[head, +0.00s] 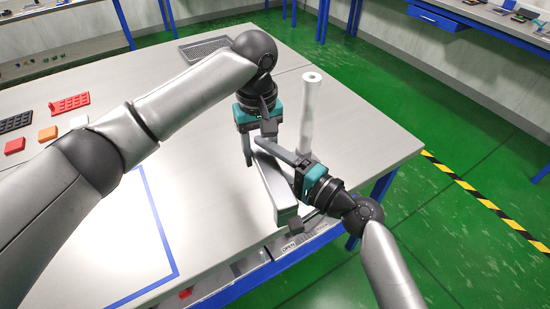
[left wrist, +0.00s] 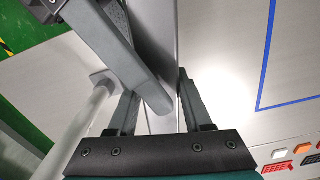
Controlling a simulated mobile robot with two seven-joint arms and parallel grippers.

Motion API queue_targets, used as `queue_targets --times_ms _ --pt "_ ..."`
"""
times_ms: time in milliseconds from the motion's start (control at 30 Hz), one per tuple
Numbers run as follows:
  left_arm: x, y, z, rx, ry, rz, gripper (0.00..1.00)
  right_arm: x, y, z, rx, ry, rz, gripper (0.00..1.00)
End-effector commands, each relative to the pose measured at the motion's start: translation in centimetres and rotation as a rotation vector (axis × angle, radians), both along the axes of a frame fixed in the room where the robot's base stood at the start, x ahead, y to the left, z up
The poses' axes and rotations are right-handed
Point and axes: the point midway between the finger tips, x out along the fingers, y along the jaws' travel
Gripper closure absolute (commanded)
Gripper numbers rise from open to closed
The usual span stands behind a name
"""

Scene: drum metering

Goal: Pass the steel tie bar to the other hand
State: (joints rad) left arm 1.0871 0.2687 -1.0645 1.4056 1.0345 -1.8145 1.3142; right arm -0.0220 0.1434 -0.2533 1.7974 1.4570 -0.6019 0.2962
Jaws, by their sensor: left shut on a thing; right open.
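The steel tie bar (head: 281,199) is a long grey bar held above the table, its near end toward the front right edge. It also shows in the left wrist view (left wrist: 156,40). My left gripper (head: 257,148) is shut on the bar's far end; its two fingers show on either side of it in the left wrist view (left wrist: 160,105). My right gripper (head: 277,186) is open at the bar from the right, with one finger crossing near the left gripper and the other near the bar's near end. Whether these fingers touch the bar is unclear.
A pale upright post (head: 311,115) stands on the table close behind my right gripper. A dark mesh tray (head: 204,49) lies at the back. Red, orange and white pieces lie at the left. A blue line (head: 156,222) marks the clear front-left tabletop.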

Motion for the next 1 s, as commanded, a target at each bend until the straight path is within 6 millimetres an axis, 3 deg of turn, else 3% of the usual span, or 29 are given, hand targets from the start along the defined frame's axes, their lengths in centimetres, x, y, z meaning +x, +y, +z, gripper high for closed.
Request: queue_targets --times_ms 167,700,1000 --pt "0.05 -0.04 0.11 -0.001 -0.003 0.0 1.0 0.0 0.0 0.0 0.0 0.0 0.0 0.4" --pt "0.05 -0.02 0.09 -0.001 -0.003 0.0 1.0 -0.02 -0.02 0.04 0.001 -0.001 0.0 1.0" --pt "0.06 0.0 0.06 0.0 -0.002 0.001 1.0 -0.02 -0.01 0.09 0.002 -0.001 0.0 1.0"
